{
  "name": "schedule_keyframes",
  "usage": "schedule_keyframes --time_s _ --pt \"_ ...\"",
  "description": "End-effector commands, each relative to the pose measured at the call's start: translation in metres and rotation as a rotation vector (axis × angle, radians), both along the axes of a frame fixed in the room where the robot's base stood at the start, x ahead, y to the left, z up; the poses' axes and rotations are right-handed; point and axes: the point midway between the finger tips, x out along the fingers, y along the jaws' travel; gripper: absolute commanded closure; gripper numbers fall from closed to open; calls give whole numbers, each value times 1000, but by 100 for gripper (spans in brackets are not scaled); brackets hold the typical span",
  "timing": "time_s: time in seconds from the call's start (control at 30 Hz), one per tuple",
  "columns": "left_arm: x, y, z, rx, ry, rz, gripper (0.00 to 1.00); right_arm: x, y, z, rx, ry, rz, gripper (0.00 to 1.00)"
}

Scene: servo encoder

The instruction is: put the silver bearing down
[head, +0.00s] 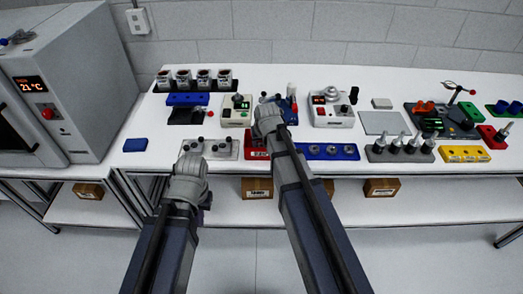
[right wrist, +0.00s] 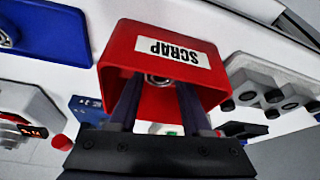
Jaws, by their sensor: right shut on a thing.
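The silver bearing (right wrist: 158,80) shows as a small ring between the fingertips of my right gripper (right wrist: 158,90) in the right wrist view. The gripper is shut on it. Bearing and fingertips are at the open mouth of a red bin (right wrist: 125,48) labelled SCRAP. I cannot tell whether the bearing touches the bin. In the head view, the red bin (head: 253,152) is partly hidden by my right gripper (head: 268,108), and the bearing is hidden there. My left gripper (head: 190,165) is near the table's front edge; its fingers are hidden.
A blue tray (head: 355,153) with several round silver parts stands right of the red bin. A grey block with knobs (head: 222,149) stands to its left. Devices and small trays crowd the back. Bare tabletop lies at the left, around a blue box (head: 135,145).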

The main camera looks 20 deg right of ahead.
Motion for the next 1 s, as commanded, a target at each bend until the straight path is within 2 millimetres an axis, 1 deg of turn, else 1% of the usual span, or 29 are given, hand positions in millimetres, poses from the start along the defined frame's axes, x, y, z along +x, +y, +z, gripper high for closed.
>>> schedule_keyframes --time_s 0.03,0.3,0.47,0.5,0.73,1.0 --pt "0 0 -10 0 0 0 100 0 0 -10 0 0 0 100" --pt "0 0 -8 0 0 0 100 0 0 -8 0 0 0 100" --pt "0 0 -13 0 0 0 100 0 0 -13 0 0 0 100" --pt "0 0 -11 0 0 0 100 0 0 -11 0 0 0 48" --pt "0 0 -11 0 0 0 100 0 0 -11 0 0 0 23" --pt "0 0 -10 0 0 0 100 0 0 -10 0 0 0 22"
